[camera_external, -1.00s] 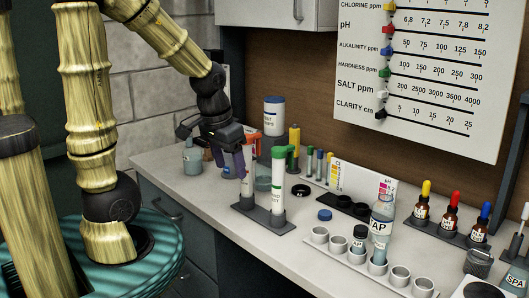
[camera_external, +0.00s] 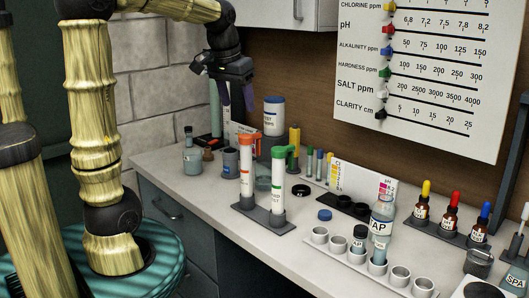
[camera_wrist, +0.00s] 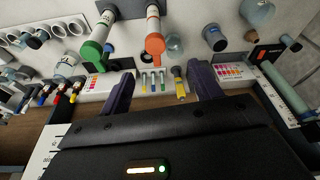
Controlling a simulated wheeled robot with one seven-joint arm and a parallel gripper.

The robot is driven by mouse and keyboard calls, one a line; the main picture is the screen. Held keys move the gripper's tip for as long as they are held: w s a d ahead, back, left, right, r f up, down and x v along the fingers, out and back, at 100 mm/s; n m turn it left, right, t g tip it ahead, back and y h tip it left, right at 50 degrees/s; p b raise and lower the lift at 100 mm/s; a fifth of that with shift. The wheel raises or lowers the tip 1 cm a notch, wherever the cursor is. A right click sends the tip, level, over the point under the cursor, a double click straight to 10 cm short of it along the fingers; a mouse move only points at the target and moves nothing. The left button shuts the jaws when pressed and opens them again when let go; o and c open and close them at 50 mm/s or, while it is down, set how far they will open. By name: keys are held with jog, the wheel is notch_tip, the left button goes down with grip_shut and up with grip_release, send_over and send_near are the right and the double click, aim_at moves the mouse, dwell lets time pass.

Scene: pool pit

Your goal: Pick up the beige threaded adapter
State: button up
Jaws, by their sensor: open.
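I cannot clearly make out a beige threaded adapter. A small brown piece with a narrow neck (camera_external: 208,154) stands on the counter between a grey-blue bottle (camera_external: 192,158) and a dark grey cup (camera_external: 230,162); it is too small to tell whether it is threaded. My gripper (camera_external: 237,106) is above the back of the counter, pointing down, open and empty. In the wrist view its two dark fingers (camera_wrist: 162,74) are spread apart, with small vials (camera_wrist: 153,82) and a yellow bottle (camera_wrist: 180,84) seen between them on the counter beyond.
Two upright tubes, orange-capped (camera_external: 247,172) and green-capped (camera_external: 278,185), stand in front of my gripper. A white-labelled tub with a blue lid (camera_external: 274,118) stands behind them. A row of white cups (camera_external: 347,252) and a clear bottle (camera_external: 382,220) are at right. The counter's front left is clear.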

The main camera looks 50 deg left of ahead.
jog(key=w+a+n+y+b, duration=0.15)
jog(key=w+a, duration=0.25)
jog(key=a, duration=0.4)
jog(key=w+a+n+h+b, duration=0.1)
jog(key=w+a+n+b, duration=0.2)
jog(key=a, duration=0.6)
jog(key=w+a+f+y+b, duration=0.1)
jog(key=a+f+y+b, duration=0.15)
jog(key=a, duration=1.25)
send_near(205, 149)
jog(key=shift+n+t+h, duration=0.3)
jog(key=shift+n+h, duration=0.1)
jog(key=shift+n, duration=0.05)
jog(key=v, duration=0.4)
jog(key=a+v, duration=0.1)
jog(key=v, duration=0.1)
jog(key=shift+s+b, duration=0.25)
jog(key=shift+b, duration=0.15)
jog(key=x, duration=1.2)
jog(key=shift+d, duration=0.15)
jog(key=shift+f, duration=0.1)
jog(key=shift+w, duration=0.1)
